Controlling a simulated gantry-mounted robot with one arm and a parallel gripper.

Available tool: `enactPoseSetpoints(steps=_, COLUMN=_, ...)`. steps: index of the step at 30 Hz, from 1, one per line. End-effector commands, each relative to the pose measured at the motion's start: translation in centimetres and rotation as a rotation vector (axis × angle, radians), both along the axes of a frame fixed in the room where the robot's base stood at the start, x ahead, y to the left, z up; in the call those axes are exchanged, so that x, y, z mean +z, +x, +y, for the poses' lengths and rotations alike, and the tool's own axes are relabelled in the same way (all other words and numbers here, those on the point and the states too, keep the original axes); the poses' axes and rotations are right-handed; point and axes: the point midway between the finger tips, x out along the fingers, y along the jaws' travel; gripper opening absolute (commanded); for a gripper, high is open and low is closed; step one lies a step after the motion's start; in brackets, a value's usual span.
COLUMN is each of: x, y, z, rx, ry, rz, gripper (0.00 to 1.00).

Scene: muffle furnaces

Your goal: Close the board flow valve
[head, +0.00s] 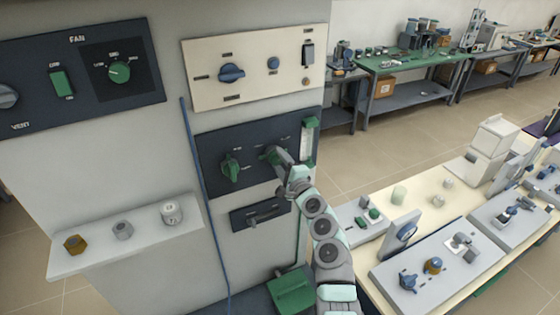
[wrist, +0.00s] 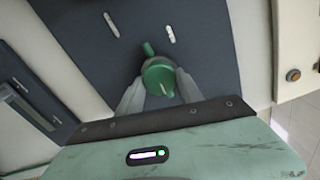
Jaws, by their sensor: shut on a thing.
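A dark panel (head: 205,150) on the grey cabinet carries two green knobs, with labels too small to read. The left green knob (head: 230,168) is free. My gripper (head: 279,161) is at the right green knob (head: 268,153), which is partly hidden behind it. In the wrist view this green knob (wrist: 158,74) sits between the two fingers of my gripper (wrist: 159,90), which are shut on its sides. A pointer-like green tab sticks out from the knob toward two white marks on the panel.
A flow tube with green ends (head: 308,142) stands just right of the held knob. A cream panel (head: 200,55) with a blue knob is above, a dark handle plate (head: 262,214) below. A shelf (head: 130,240) with small parts juts out at left.

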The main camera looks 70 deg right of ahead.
Motion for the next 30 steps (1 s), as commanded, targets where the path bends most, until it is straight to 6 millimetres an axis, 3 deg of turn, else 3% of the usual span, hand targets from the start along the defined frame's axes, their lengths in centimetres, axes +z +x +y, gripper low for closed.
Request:
enactPoseSetpoints(steps=8, x=0.0, y=0.0, z=0.0, rx=0.000, ry=0.002, rz=-0.002, gripper=0.02)
enactPoseSetpoints(steps=9, x=0.0, y=0.0, z=0.0, rx=0.000, ry=0.001, rz=-0.001, gripper=0.44)
enactPoseSetpoints(steps=16, x=0.0, y=0.0, z=0.0, rx=0.000, ry=0.001, rz=-0.001, gripper=0.63)
enactPoseSetpoints(steps=30, x=0.0, y=-1.0, z=0.9, rx=0.000, ry=-0.001, rz=0.000, gripper=0.65)
